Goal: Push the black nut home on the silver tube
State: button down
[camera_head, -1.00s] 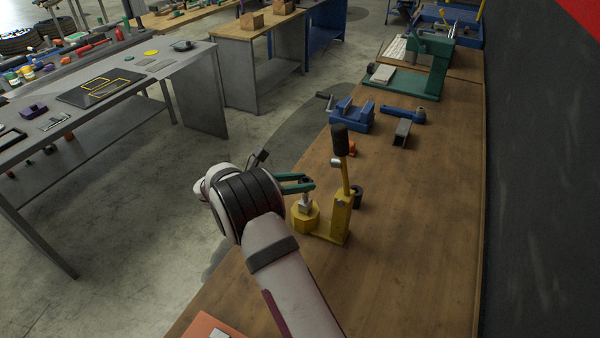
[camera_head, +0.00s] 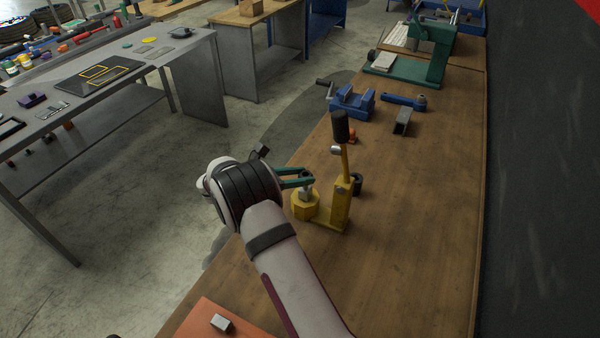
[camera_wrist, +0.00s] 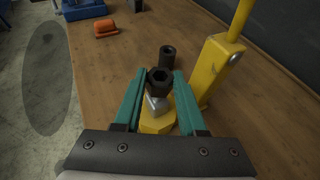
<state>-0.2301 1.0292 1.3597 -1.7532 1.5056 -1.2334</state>
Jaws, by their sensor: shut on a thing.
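The yellow press (camera_head: 341,207) stands on the wooden bench, with a yellow hexagonal base (camera_head: 304,207) at its left. A short silver tube (camera_head: 306,194) rises from that base; it also shows in the wrist view (camera_wrist: 156,105). The black nut (camera_wrist: 160,80) sits at the upper end of the silver tube, between the teal fingertips. In the head view my fingers hide the nut. My gripper (camera_head: 308,177) reaches in from the left, shut on the nut. How far the nut sits on the tube cannot be told.
The press's upright lever with a black grip (camera_head: 340,127) stands close right of my gripper. A blue vise (camera_head: 352,100) and an orange object (camera_wrist: 106,27) lie farther back. The bench's right side is clear.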

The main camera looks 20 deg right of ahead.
jog(key=shift+f, duration=1.4)
jog(key=shift+c, duration=2)
grip_release()
jog(key=v, duration=1.5)
jog(key=shift+s+a, duration=0.15)
jog(key=shift+a, duration=0.2)
jog(key=shift+r, duration=0.1)
